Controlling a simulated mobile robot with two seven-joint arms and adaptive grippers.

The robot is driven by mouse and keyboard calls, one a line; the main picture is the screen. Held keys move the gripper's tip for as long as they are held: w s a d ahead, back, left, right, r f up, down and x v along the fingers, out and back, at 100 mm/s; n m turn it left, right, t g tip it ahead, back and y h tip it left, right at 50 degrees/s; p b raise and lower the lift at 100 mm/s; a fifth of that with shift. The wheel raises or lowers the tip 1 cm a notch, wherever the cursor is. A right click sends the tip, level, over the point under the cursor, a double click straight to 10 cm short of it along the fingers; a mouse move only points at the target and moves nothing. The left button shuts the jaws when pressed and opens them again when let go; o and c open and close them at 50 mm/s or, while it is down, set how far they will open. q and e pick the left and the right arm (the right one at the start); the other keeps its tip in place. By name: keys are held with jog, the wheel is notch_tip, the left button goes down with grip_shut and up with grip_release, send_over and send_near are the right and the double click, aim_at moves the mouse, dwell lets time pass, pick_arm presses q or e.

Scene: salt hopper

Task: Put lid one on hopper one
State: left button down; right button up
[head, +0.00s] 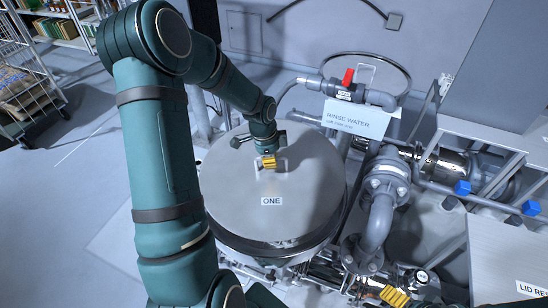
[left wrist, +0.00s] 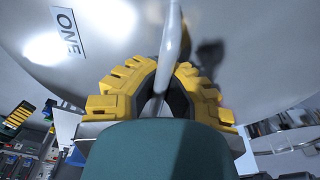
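Lid one (head: 300,215) is a round grey plate labelled ONE with a bar handle (head: 284,164) on top. It lies over hopper one (head: 272,257), a round metal vessel whose front rim shows below the lid. A dark gap shows at the front edge; I cannot tell whether the lid is fully seated. My left gripper (head: 268,162) is at the handle from above. In the left wrist view its yellow fingers (left wrist: 168,68) are closed around the handle bar (left wrist: 172,45). My right gripper (head: 394,296) shows only partly at the bottom edge, its state unclear.
Pipes and a valve with a red handle (head: 348,77) stand behind and right, with a RINSE WATER sign (head: 357,119). A pale surface marked LID RES (head: 500,250) is at the lower right. A wire cart (head: 25,75) stands far left. Floor at left is clear.

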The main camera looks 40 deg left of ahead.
aim_at(270, 171)
pick_arm(q)
jog(key=shift+f+b, duration=0.45)
jog(key=shift+f, duration=0.2)
jog(key=shift+f+b, duration=1.85)
jog(key=shift+f, duration=0.65)
jog(key=shift+f+b, duration=0.3)
jog(key=shift+f, duration=0.15)
jog(key=c, duration=1.1)
grip_release()
jog(key=shift+o, duration=0.2)
jog(key=r, duration=0.8)
jog(key=s+a+r, duration=0.1)
jog(key=r, duration=0.3)
jog(key=shift+a, duration=0.1)
